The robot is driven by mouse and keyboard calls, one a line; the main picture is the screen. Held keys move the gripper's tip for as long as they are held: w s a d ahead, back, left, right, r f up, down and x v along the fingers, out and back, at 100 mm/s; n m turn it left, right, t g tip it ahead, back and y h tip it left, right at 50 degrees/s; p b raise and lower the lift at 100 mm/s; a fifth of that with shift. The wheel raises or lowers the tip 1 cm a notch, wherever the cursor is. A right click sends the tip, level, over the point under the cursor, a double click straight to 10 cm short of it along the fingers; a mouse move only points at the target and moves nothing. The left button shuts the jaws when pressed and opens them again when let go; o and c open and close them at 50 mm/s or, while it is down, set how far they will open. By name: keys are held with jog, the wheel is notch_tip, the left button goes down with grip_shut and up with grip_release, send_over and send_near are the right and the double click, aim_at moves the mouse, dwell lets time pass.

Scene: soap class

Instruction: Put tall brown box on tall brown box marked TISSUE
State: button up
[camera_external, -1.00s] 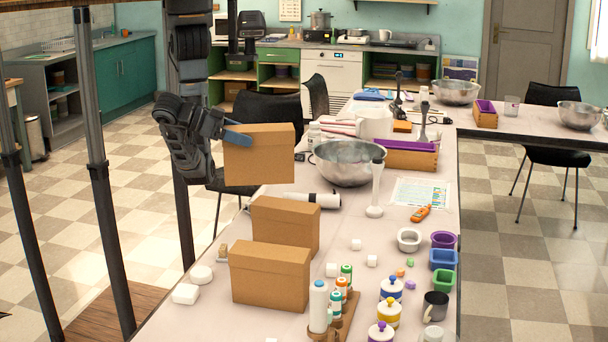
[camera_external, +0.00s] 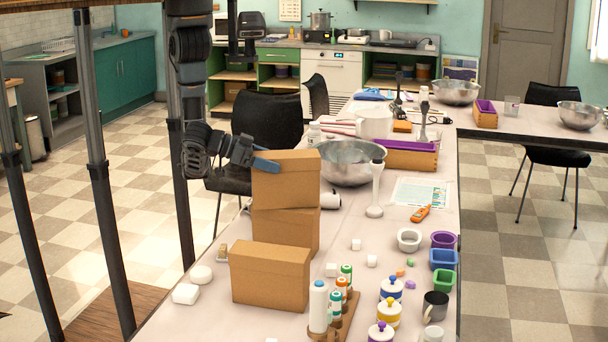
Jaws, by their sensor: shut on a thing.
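My gripper (camera_external: 266,163) is shut on a brown box (camera_external: 286,181) at its upper left edge. The held box is upright and level. In this view it sits directly above a second brown box (camera_external: 285,232) on the table and covers that box's top. I cannot tell whether the two touch. A third brown box (camera_external: 270,277) stands nearer the camera, in front of the second. No TISSUE marking is legible on any box.
A steel bowl (camera_external: 350,166) and an immersion blender (camera_external: 375,192) stand right of the stacked boxes. White soap pieces (camera_external: 186,293) lie at the left table edge. A bottle rack (camera_external: 343,318) and several jars stand at the front right.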

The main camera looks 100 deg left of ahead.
jog(key=o, duration=1.3)
jog(key=shift+s+r, duration=0.1)
jog(key=p+v, duration=0.1)
jog(key=v, duration=1.1)
jog(key=shift+d, duration=0.1)
